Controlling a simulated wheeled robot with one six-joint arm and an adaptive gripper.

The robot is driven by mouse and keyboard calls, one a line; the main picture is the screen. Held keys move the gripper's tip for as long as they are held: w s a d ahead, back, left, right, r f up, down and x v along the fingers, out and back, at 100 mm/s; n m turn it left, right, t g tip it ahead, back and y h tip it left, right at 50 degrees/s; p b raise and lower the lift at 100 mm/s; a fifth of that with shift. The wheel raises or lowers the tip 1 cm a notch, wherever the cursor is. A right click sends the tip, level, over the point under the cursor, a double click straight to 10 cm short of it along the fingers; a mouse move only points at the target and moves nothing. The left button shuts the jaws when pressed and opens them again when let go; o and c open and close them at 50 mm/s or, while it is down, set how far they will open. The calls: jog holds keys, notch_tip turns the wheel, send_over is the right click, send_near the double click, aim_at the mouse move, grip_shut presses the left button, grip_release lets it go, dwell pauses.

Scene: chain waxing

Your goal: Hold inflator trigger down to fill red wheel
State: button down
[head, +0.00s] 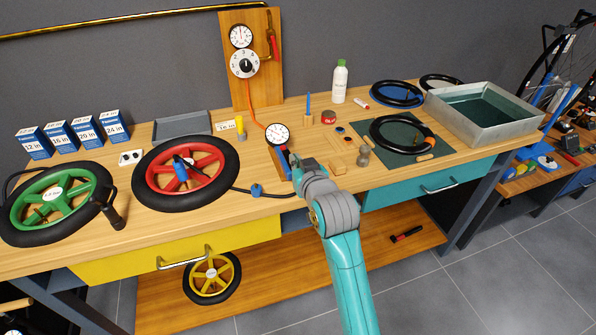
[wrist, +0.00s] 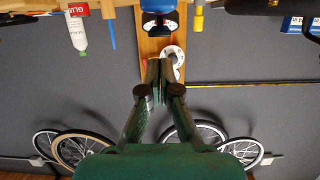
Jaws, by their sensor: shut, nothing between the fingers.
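The red wheel (head: 215,160) with its black tyre lies flat on the bench, left of centre, with a blue and black fitting (head: 181,168) at its hub. A black hose with a blue connector (head: 257,191) runs from the wheel's side towards the inflator. The inflator's round white gauge (head: 277,134) stands at the bench middle, with its blue body (head: 284,160) below it. My gripper (head: 293,160) is shut and empty beside the blue body; whether it touches the trigger is hidden. In the wrist view my shut fingers (wrist: 160,66) point at the upside-down gauge and blue inflator (wrist: 158,6).
A wooden board (head: 251,95) with a gauge, a numbered dial and a red-handled valve stands behind the inflator. The green wheel (head: 52,193) lies at left. A green mat (head: 407,155) with a black tyre and a metal tray (head: 470,108) are at right.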

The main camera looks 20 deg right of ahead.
jog(key=v, duration=1)
jog(key=shift+s+f, duration=0.2)
jog(key=shift+f, duration=0.1)
jog(key=s+f, duration=1.6)
jog(key=s, duration=0.2)
jog(key=f+v, duration=0.3)
jog(key=v, duration=0.9)
jog(key=s+f+v, duration=0.1)
jog(key=f+v, duration=0.2)
jog(key=v, duration=0.9)
jog(key=shift+s+r, duration=0.3)
jog(key=shift+s, duration=0.15)
